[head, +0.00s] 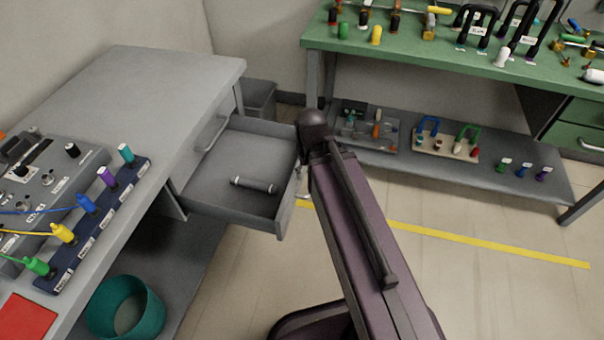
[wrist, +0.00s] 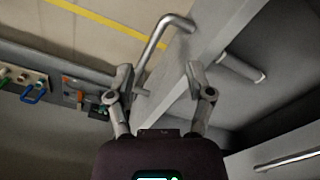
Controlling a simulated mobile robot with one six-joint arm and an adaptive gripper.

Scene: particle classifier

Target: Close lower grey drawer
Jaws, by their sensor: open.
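The lower grey drawer (head: 225,205) stands pulled out from under the grey table in the head view. A grey cylinder (head: 254,185) lies inside it; the cylinder also shows in the wrist view (wrist: 242,67). The drawer's bar handle (wrist: 160,40) is on its outer front face. My gripper (wrist: 159,72) is open at the drawer front, with the handle's near end and the front panel showing between its fingers. I cannot tell whether a finger touches them. In the head view my arm hides the gripper and most of the handle.
The closed upper drawer has a handle (head: 212,133) above the open one. A teal bin (head: 125,308) stands under the grey table (head: 150,75). A grey bin (head: 259,98) stands behind the drawer. A green workbench (head: 470,70) with a lower shelf is at the back right. Floor is clear between.

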